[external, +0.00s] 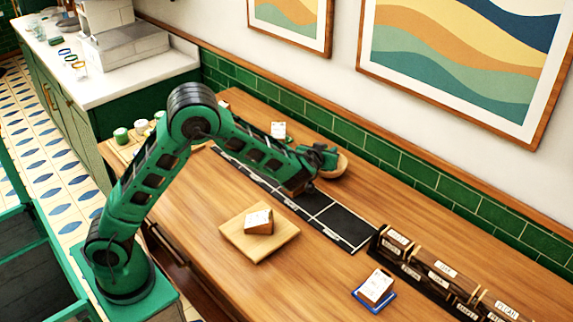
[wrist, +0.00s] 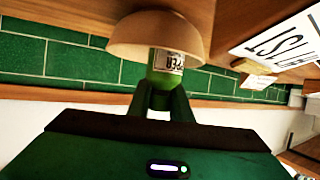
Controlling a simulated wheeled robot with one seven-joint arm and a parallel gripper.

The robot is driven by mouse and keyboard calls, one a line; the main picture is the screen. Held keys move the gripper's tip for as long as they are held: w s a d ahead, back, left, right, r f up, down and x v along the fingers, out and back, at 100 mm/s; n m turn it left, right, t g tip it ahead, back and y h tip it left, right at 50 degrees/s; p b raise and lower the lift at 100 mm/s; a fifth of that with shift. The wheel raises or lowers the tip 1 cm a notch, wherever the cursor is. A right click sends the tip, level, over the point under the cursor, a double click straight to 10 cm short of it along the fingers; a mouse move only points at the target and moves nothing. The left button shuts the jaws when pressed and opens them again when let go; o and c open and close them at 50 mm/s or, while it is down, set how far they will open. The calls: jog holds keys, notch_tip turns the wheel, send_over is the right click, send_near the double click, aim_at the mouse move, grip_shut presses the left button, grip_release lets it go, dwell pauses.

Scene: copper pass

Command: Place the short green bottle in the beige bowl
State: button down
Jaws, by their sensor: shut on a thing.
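The wrist view looks upside down. My gripper (wrist: 164,98) is shut on the short green bottle (wrist: 167,68), which has a pale label with dark print. The beige bowl (wrist: 150,32) is right at the bottle's far end; I cannot tell whether that end is inside the rim or just over it. In the external view my gripper (external: 322,156) is over the beige bowl (external: 340,168) near the tiled wall. It hides part of the bowl, and I cannot make out the bottle there.
A dark tiled strip (external: 340,222) runs along the wooden table. A wooden board (external: 272,250) with a labelled block is in front of it. A blue tray (external: 368,301) and dark labelled racks (external: 440,272) are to the right. A white card (external: 278,130) stands behind my arm.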

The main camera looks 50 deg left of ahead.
jog(key=shift+f, duration=0.7)
jog(key=c, duration=1.6)
grip_release()
jog(key=shift+r, duration=0.3)
jog(key=v, duration=1.2)
jog(key=shift+r, duration=0.25)
